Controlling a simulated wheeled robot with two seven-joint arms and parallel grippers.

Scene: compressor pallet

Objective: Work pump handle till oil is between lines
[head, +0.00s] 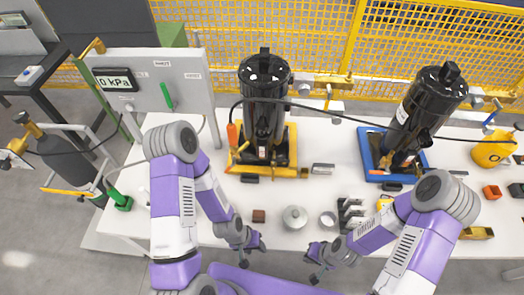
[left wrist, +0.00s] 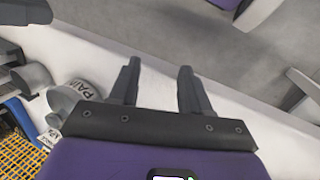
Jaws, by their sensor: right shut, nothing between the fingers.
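Two black compressors stand on the white table: one (head: 264,95) on a yellow pallet (head: 290,150), one (head: 428,105) on a blue pallet (head: 368,160). An orange handle-like piece (head: 232,133) stands at the left of the yellow pallet. I cannot tell which part is the pump handle, and no oil level or lines can be read. My left gripper (head: 253,254) is over the table's front edge, open and empty; its spread fingers also show in the left wrist view (left wrist: 159,68). My right gripper (head: 312,267) is shut and empty near the front edge, apart from the compressors.
A grey panel (head: 180,75) with a gauge reading 0 kPa (head: 116,80) and a green lever (head: 166,96) stands at back left. A black hose crosses between the compressors.

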